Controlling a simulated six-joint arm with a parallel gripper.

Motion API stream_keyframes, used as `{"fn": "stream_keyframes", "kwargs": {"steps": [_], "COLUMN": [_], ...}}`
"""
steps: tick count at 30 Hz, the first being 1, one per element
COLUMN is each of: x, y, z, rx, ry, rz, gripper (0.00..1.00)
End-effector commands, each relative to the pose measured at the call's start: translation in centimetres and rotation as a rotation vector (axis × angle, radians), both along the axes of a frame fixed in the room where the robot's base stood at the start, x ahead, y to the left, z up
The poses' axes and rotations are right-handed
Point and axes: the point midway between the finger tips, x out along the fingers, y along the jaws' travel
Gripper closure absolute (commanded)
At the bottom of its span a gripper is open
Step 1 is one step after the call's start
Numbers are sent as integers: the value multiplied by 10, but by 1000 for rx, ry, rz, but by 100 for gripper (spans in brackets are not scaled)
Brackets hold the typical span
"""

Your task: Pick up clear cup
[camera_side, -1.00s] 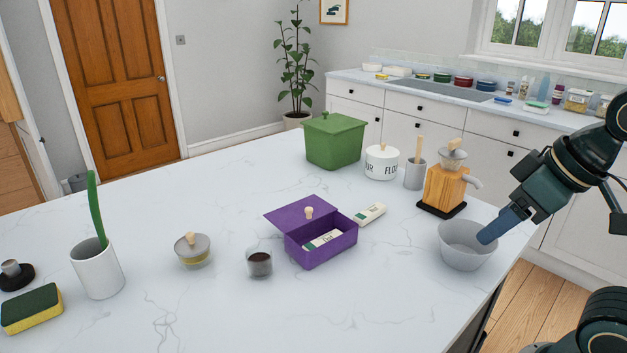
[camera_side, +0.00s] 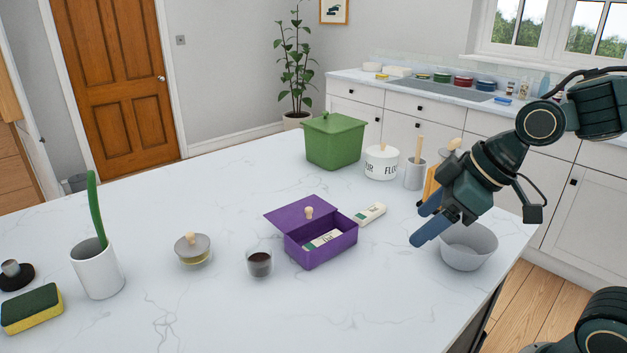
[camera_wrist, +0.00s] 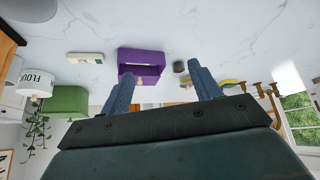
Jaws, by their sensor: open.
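The clear cup (camera_side: 259,263) stands upright on the white marble counter, just left of the purple box, with dark contents inside. In the wrist view the cup (camera_wrist: 179,67) is a small dark shape beyond my fingers, right of the purple box. My gripper (camera_side: 424,226) is open and empty, with blue fingers, above the counter near the grey bowl, well to the right of the cup. In the wrist view both fingers of my gripper (camera_wrist: 161,78) are spread apart with nothing between them.
The purple box (camera_side: 330,247) with its lid open lies between my gripper and the cup. A small white carton (camera_side: 369,215) is beside it. The grey bowl (camera_side: 470,250) is under my gripper. A lidded glass dish (camera_side: 193,250) stands left of the cup. The front counter is clear.

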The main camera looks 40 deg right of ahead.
Motion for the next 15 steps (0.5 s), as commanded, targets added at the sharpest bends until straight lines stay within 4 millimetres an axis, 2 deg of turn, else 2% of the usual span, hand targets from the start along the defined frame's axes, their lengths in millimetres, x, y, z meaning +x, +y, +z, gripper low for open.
{"fn": "stream_keyframes", "kwargs": {"steps": [3, 15], "x": [21, 83], "y": [11, 45], "z": [-10, -41], "rx": [23, 145], "ry": [-23, -159], "rz": [87, 312], "gripper": [37, 37]}}
